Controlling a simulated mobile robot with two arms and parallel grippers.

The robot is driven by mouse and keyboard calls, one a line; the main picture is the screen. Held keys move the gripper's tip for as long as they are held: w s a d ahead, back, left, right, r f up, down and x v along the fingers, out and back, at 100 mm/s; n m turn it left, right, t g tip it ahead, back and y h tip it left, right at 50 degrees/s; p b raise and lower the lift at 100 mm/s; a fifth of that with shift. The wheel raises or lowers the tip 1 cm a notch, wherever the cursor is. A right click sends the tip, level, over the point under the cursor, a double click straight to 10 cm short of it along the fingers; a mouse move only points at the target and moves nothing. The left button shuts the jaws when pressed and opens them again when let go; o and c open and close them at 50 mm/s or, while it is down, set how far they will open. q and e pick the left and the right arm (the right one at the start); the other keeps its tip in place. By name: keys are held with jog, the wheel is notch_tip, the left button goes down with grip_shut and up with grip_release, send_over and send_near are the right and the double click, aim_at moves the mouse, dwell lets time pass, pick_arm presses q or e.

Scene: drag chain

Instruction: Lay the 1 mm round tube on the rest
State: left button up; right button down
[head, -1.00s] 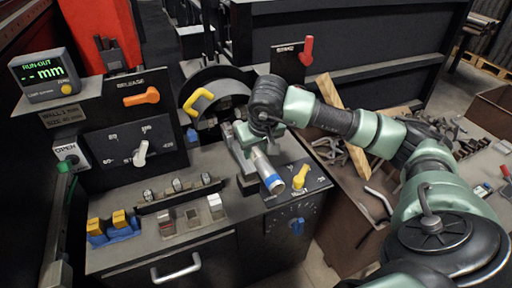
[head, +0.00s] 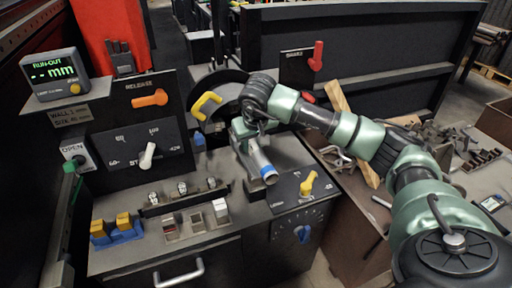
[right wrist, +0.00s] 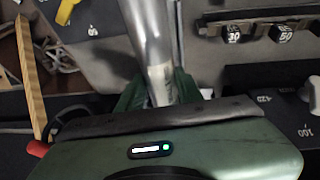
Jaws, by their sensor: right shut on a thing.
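A grey metal tube (head: 258,158) with a blue band near its lower end is held in my right gripper (head: 243,130). It slants down toward the front of the bench in the head view. In the right wrist view the tube (right wrist: 148,35) runs up from between the green fingers (right wrist: 158,92), which are closed around it. A long grey metal piece that looks like the rest (head: 241,158) lies directly under and beside the tube. I cannot tell whether the tube touches it. My left gripper is not in view.
A yellow knob (head: 309,183) stands just right of the tube's lower end. A dark curved guard with a yellow handle (head: 206,104) is behind left. Dial panel (head: 150,145), small blocks (head: 196,222) and the run-out display (head: 54,72) are farther left.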

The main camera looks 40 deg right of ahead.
jog(key=shift+w+d+f, duration=0.15)
jog(key=shift+w+f, duration=0.05)
jog(key=shift+w, duration=0.5)
jog(key=shift+w+d+f+b, duration=0.1)
jog(key=shift+w+f+b, duration=0.1)
jog(key=shift+w+b, duration=0.1)
jog(key=shift+s+f+b, duration=0.1)
jog(key=shift+f+b, duration=0.45)
jog(key=shift+f, duration=0.35)
jog(key=c, duration=0.9)
grip_release()
jog(key=shift+o, duration=0.2)
jog(key=shift+s, duration=0.1)
jog(key=shift+f, duration=0.1)
jog(key=v, duration=0.8)
jog(key=shift+b, duration=0.3)
